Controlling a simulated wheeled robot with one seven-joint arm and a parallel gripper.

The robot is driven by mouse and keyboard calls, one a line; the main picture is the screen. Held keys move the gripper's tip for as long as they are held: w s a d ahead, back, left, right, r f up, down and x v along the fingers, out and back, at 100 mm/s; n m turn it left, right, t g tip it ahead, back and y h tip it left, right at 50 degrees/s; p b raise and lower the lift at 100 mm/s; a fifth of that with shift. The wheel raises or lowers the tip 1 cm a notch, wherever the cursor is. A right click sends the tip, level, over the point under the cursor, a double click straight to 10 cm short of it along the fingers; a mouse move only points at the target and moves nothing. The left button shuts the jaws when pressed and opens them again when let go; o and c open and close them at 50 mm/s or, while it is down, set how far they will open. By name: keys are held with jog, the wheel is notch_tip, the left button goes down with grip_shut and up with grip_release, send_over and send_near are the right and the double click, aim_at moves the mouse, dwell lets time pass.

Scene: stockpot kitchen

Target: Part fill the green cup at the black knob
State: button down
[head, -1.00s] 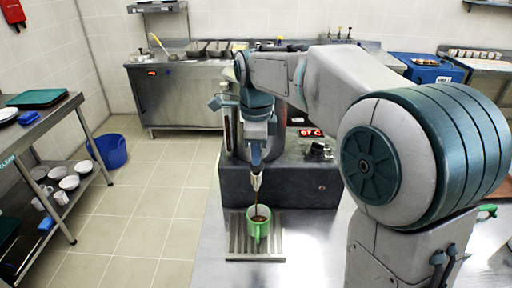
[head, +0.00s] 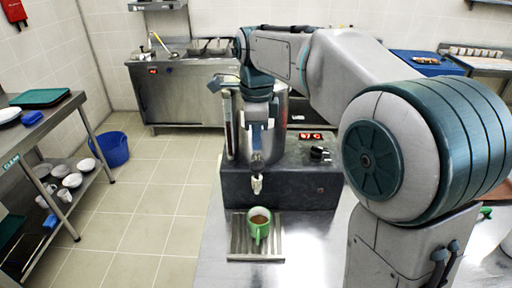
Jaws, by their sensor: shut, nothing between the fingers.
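The green cup (head: 259,231) stands upright on the ribbed metal drip tray (head: 236,247), below the pale tap spout (head: 257,184). Brown liquid partly fills it, with green wall showing above the surface. No stream runs from the spout. A dark knob-like part (head: 256,164) shows at the top of the tap. My gripper (head: 257,149) is shut and empty, pointing down just above the tap; I cannot tell whether it touches the dark part. The steel pot (head: 238,140) behind is partly hidden by my arm.
The dark base (head: 290,188) carries a red display (head: 310,136) and a black dial (head: 319,154). Bare steel counter lies around the tray. At left, a steel rack (head: 70,115) holds trays and white cups. A blue bin (head: 113,150) stands on the floor.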

notch_tip(320, 180, up, 8)
jog(key=shift+f, duration=0.25)
jog(key=s+d+f+n+t, duration=0.1)
jog(key=s+d+f+n, duration=0.5)
jog(key=s+f+n, duration=0.2)
jog(key=s+d+f+n+t, duration=0.2)
jog(key=s+d+f+n, duration=0.5)
jog(key=s+f+n, duration=0.2)
jog(key=s+n, duration=0.1)
jog(key=s, duration=0.1)
jog(key=shift+s+d+n, duration=0.3)
dwell(1.9)
